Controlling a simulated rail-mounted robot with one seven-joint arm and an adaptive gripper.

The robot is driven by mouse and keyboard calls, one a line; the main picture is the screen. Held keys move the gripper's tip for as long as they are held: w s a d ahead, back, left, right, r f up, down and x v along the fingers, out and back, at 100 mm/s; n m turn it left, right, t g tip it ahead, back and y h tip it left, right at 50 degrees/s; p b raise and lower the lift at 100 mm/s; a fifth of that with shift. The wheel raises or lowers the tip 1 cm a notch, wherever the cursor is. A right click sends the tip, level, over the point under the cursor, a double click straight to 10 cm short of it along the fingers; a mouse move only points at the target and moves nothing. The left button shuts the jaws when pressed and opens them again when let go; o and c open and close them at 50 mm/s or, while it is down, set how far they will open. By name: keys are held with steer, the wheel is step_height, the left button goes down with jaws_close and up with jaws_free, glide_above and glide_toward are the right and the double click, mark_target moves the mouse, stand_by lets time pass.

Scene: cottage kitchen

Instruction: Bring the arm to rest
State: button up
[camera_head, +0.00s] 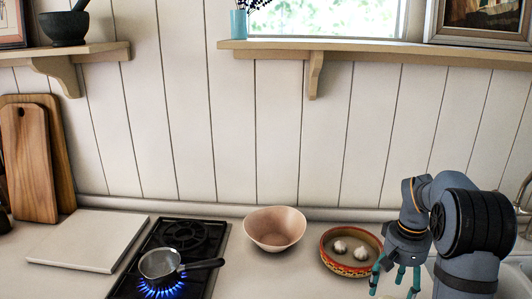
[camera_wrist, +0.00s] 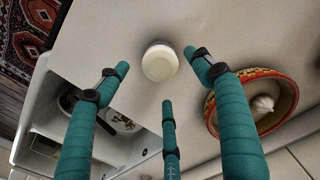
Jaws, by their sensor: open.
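My gripper (camera_head: 396,282) hangs at the lower right of the head view, just right of the patterned bowl. Its teal fingers are spread open in the wrist view (camera_wrist: 160,76) with nothing between them in contact. A small round cream-white object (camera_wrist: 160,62) stands on the counter below, seen between the fingertips and apart from them. The patterned red and yellow bowl (camera_head: 348,269) holds white garlic-like bulbs (camera_head: 350,248); it also shows in the wrist view at right (camera_wrist: 288,98).
A pan (camera_head: 160,263) sits over a lit blue flame on the black hob (camera_head: 192,235). A pinkish empty bowl (camera_head: 275,229) stands on the counter. A white board (camera_head: 88,240) lies left. A sink (camera_wrist: 40,110) shows in the wrist view. A shelf (camera_head: 380,53) juts from the wall above.

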step_height(320, 180, up, 7)
step_height(320, 180, down, 8)
steer(key=shift+f, duration=0.1)
steer(key=shift+s, duration=0.15)
stand_by(0.5)
